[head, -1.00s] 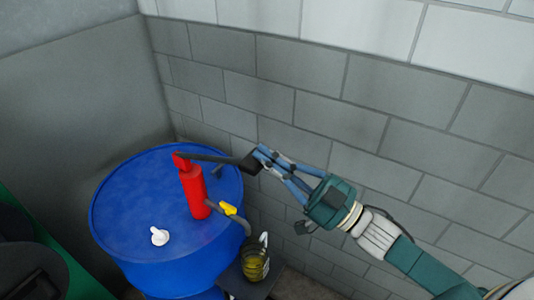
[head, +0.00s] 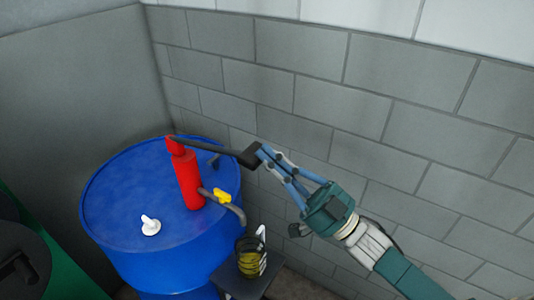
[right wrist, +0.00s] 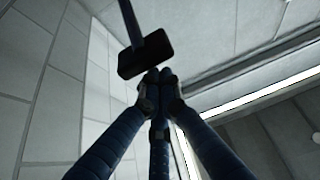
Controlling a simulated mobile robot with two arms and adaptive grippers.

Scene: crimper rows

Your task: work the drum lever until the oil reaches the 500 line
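The blue drum (head: 110,205) stands at the left in the head view, with a red pump (head: 190,180) upright on its top. The pump's dark lever (head: 215,149) reaches right and slopes slightly down to a black handle block (head: 248,156). That block also shows in the right wrist view (right wrist: 145,58). My right gripper (head: 262,153) has its fingers drawn together, with the tips against or very close to the block; no grip around it shows. A clear jug (head: 250,262) with yellow oil stands below the spout (head: 236,212). Its 500 line cannot be read. My left gripper is out of view.
A yellow piece (head: 222,195) sits on the spout pipe. A white cap (head: 150,225) is on the drum top. The jug rests on a dark stand (head: 232,283) beside the drum. A grey block wall (head: 400,120) runs close behind. A dark and green object (head: 70,265) is at lower left.

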